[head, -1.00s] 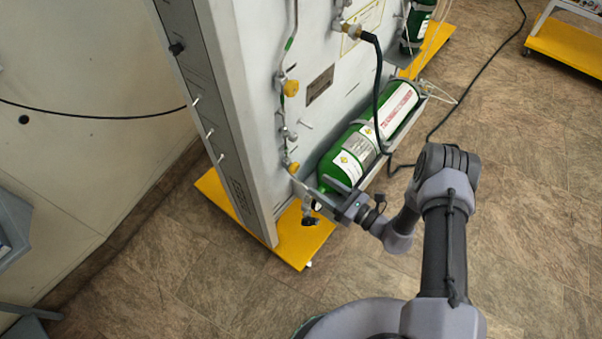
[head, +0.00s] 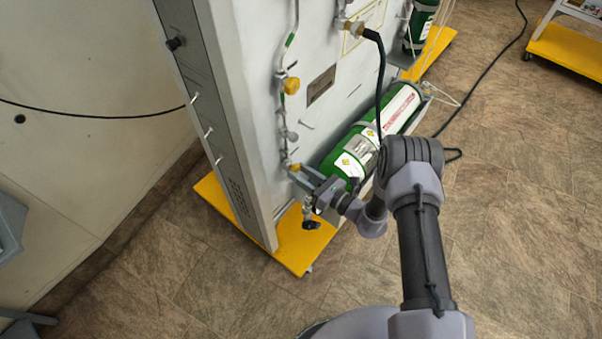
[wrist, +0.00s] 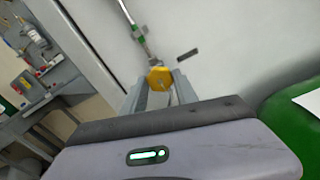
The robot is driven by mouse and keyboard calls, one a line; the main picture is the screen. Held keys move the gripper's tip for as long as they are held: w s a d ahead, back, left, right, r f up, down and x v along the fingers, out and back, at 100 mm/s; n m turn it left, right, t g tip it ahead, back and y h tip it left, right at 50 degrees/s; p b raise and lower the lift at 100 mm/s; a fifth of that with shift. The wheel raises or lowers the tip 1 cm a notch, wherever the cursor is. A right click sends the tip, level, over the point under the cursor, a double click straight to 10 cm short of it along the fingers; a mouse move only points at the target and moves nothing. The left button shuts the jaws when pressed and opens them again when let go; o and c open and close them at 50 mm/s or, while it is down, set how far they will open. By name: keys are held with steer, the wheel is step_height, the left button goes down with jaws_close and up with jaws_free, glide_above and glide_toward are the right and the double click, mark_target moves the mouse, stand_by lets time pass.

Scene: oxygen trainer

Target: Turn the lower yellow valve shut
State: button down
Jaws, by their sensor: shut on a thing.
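The lower yellow valve (head: 295,168) is on the panel's pipe line, low on the white panel. It also shows in the wrist view (wrist: 159,78) as a yellow knob between the two fingers. My gripper (head: 300,174) reaches to the panel at the valve, its fingers one on each side of the knob and shut on it. In the wrist view my gripper (wrist: 160,88) points straight at the knob. The fingers hide part of the valve in the head view. The upper yellow valve (head: 291,86) is higher on the same pipe.
A green cylinder (head: 345,160) lies on a rack right of the valve, close to my wrist. A black hose (head: 380,90) hangs above it. A black-ended fitting (head: 311,225) sticks out below my gripper. The yellow base (head: 290,250) juts out underneath. Floor is open to the right.

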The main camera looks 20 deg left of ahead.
steer(key=shift+m, duration=0.4)
steer(key=m+b, duration=0.1)
steer(key=m, duration=0.3)
steer(key=shift+m, duration=0.4)
steer(key=m, duration=0.5)
steer(key=shift+m, duration=0.3)
steer(key=c, duration=0.9)
jaws_free()
steer(key=shift+c, duration=0.2)
